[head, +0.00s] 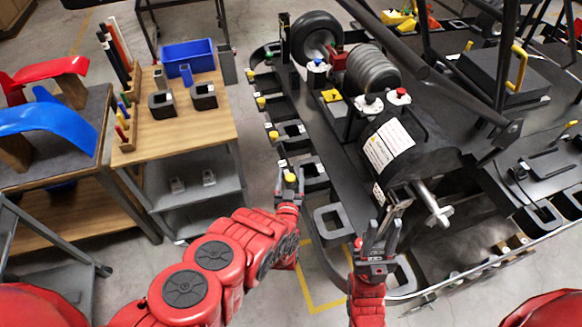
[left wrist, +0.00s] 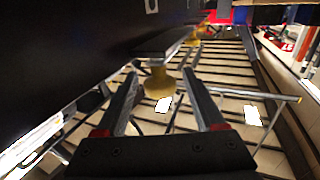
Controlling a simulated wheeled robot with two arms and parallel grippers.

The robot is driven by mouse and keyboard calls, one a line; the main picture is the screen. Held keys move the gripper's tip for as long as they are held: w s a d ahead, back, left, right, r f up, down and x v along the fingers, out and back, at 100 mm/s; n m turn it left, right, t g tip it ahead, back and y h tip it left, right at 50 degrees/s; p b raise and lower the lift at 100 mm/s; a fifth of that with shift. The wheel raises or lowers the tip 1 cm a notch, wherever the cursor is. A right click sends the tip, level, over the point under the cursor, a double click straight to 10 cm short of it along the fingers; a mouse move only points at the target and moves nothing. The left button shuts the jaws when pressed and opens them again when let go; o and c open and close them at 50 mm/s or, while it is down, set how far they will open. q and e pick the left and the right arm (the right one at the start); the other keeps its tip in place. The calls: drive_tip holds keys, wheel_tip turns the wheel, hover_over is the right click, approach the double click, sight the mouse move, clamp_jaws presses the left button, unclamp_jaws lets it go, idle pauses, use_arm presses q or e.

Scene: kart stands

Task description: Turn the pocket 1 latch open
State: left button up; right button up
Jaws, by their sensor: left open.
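Several latch knobs run along the near left side of the kart stand, with yellow ones at the back (head: 261,102), in the middle (head: 273,135) and at the front (head: 290,177). No label tells me which is pocket 1. My left gripper (head: 289,190) is at the front yellow knob. In the left wrist view a yellow knob (left wrist: 158,80) under a dark flat bar sits between the tips of my open left gripper (left wrist: 165,92), with gaps on both sides. My right gripper (head: 381,232) is open and empty, fingers pointing away, near the stand's front.
A kart axle (head: 437,208) sticks out beyond my right gripper. A wooden-topped cart (head: 188,115) with a blue bin (head: 188,56) stands to the left. Open floor lies between cart and stand.

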use_arm(q)
drive_tip(key=s+a+p, duration=0.1)
drive_tip(key=s+p, duration=0.6)
drive_tip(key=s, duration=0.8)
drive_tip(key=shift+r, duration=0.1)
drive_tip(key=shift+s, duration=0.1)
